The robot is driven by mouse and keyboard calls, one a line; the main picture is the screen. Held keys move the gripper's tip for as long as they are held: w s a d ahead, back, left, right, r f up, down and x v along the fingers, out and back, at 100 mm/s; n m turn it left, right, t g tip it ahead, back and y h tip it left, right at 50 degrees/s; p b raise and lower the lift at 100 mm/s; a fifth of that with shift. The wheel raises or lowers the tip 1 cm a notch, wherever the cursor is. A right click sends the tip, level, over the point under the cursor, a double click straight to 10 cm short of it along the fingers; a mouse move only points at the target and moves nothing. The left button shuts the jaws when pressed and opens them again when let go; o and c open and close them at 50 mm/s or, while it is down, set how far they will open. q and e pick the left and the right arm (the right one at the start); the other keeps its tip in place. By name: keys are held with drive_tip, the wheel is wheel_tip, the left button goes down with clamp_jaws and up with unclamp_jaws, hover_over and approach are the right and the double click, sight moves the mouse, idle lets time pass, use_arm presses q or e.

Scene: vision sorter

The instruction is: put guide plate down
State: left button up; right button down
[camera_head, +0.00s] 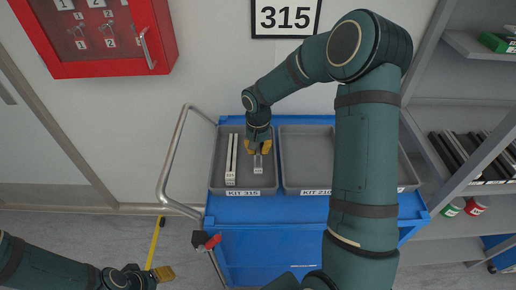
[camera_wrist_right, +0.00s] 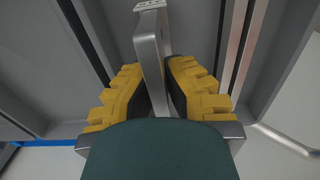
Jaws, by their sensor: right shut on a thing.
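The guide plate (camera_wrist_right: 152,62) is a thin, light grey metal bar. In the right wrist view it stands between the yellow fingers of my right gripper (camera_wrist_right: 158,90), which are shut on it. In the head view my right gripper (camera_head: 259,148) is over the tray labelled KIT 315 (camera_head: 215,172), and the guide plate (camera_head: 258,166) shows below the fingers inside the tray outline. I cannot tell whether it touches the tray floor. My left gripper (camera_head: 166,273) is at the lower left, away from the cart; its opening is unclear.
Long light bars (camera_head: 231,160) lie in the same tray, left of my right gripper. A tray labelled KIT 210 (camera_head: 305,187) sits beside it on the blue cart (camera_head: 265,235). A metal handle (camera_head: 170,160) rises on the left. A grey shelf (camera_head: 465,190) stands on the right.

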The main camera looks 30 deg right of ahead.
drive_tip(key=shift+f, duration=0.1)
drive_tip(key=c, duration=1.1)
unclamp_jaws()
drive_tip(key=shift+c, duration=0.2)
drive_tip(key=shift+r, duration=0.3)
wheel_tip(320, 180, up, 12)
drive_tip(key=shift+f+p, duration=0.1)
drive_tip(key=shift+p, duration=0.7)
